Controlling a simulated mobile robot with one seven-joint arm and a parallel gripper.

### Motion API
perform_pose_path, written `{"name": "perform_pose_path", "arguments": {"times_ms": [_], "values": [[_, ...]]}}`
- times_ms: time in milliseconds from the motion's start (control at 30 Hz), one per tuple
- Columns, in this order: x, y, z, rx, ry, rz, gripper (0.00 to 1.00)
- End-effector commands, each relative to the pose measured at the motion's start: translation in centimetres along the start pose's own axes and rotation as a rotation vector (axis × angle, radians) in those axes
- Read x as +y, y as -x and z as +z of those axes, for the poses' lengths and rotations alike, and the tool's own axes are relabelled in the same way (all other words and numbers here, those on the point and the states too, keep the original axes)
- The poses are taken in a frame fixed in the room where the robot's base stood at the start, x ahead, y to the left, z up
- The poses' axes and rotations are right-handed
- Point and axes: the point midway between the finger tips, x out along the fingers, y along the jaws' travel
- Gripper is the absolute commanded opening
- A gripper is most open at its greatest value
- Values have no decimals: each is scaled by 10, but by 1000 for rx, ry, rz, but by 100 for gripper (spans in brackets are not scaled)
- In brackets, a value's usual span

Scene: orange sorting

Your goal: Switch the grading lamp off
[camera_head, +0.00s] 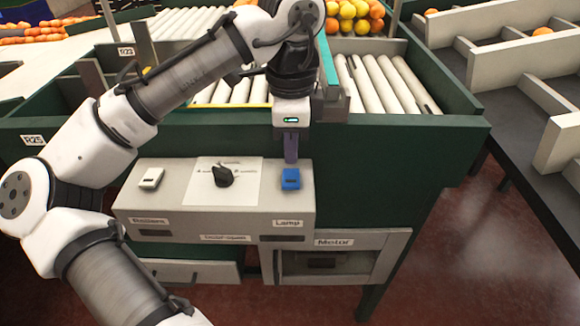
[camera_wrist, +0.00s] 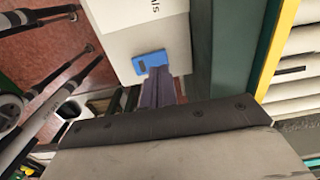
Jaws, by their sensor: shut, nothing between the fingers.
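The lamp switch (camera_head: 290,179) is a blue rocker on the top right of a grey control box (camera_head: 240,223). A label reading "Lamp" is on the box front below it. My gripper (camera_head: 290,160) points down just behind the blue switch, its purple fingers shut and empty. In the wrist view the blue switch (camera_wrist: 150,61) sits at the tips of my gripper (camera_wrist: 158,75). I cannot tell whether the fingertips touch the switch. The grading lamp itself is not clearly in view.
A white rocker (camera_head: 151,178) labelled "Rollers" and a black knob (camera_head: 223,176) share the box top. A "Motor" compartment (camera_head: 338,260) is below right. Green conveyor walls (camera_head: 400,137) and rollers (camera_head: 380,85) stand behind. Oranges and yellow fruit (camera_head: 352,17) lie at the back.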

Motion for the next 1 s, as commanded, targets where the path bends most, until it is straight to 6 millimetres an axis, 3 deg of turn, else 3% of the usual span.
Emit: {"name": "perform_pose_path", "arguments": {"times_ms": [533, 1000], "values": [[0, 44, 0, 0, -1, 1, 0], [0, 44, 0, 0, 0, 0, 0]]}}
